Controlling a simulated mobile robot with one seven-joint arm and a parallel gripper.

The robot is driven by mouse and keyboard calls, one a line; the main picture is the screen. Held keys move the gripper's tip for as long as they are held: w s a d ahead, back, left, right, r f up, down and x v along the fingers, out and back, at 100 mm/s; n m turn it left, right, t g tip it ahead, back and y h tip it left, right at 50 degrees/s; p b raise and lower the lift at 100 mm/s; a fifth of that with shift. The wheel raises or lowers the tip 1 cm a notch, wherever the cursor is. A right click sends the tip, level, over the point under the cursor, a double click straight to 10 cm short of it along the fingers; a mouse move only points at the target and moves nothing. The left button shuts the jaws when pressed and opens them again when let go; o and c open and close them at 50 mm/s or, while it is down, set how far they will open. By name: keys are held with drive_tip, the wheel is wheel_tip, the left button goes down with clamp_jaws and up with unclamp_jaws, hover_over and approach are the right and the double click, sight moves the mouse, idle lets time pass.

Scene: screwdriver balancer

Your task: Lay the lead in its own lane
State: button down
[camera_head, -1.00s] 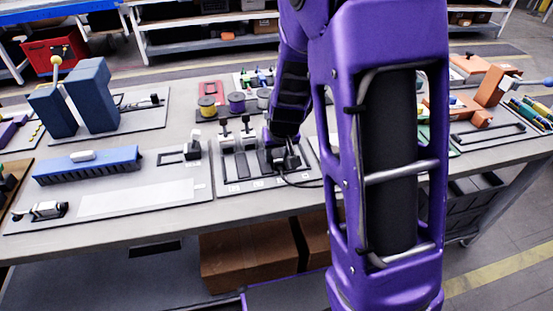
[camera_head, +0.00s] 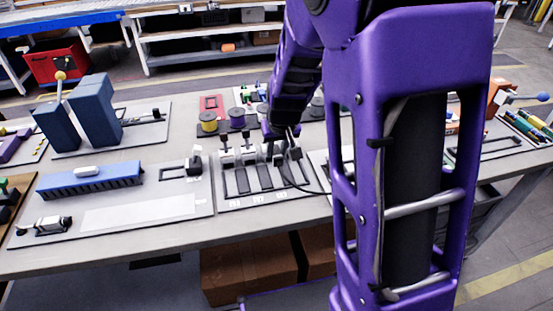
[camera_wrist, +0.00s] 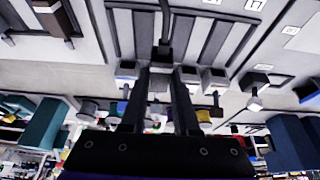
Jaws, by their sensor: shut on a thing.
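My gripper (camera_head: 280,148) is over the back of the lane board (camera_head: 222,192). In the wrist view my gripper (camera_wrist: 160,72) is shut on the grey end of the lead. The dark cable of the lead (camera_wrist: 165,28) runs along the board from between the fingertips. In the head view the lead (camera_head: 287,178) curves forward and right across the board. The board has several dark parallel lanes (camera_head: 242,181) with pale labels at their front ends. Grey blocks (camera_head: 227,156) with dark tops stand at the lanes' back ends. The fingertips are partly hidden in the head view.
Spools (camera_head: 208,122) stand behind the board. A board with a blue comb-like bar (camera_head: 90,181) lies to the left, with blue blocks (camera_head: 96,108) farther back. My arm hides much of the right side of the table.

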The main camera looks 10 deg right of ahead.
drive_tip(key=r, duration=0.1)
drive_tip(key=a+r+p, duration=0.1)
drive_tip(key=shift+r, duration=0.35)
drive_tip(key=a+f+b, duration=0.1)
drive_tip(key=f, duration=0.1)
drive_tip(key=a+f+b, duration=0.1)
drive_tip(key=a+f, duration=0.1)
drive_tip(key=f, duration=0.1)
drive_tip(key=a+f+b, duration=0.1)
drive_tip(key=a+f, duration=0.1)
drive_tip(key=f, duration=0.1)
drive_tip(key=shift+a+f+b, duration=0.1)
drive_tip(key=shift+f+b, duration=0.15)
drive_tip(key=shift+b, duration=0.1)
drive_tip(key=shift+f+b, duration=0.5)
drive_tip(key=shift+f, duration=0.1)
idle(0.5)
drive_tip(key=c, duration=0.6)
unclamp_jaws()
drive_tip(key=shift+r, duration=0.1)
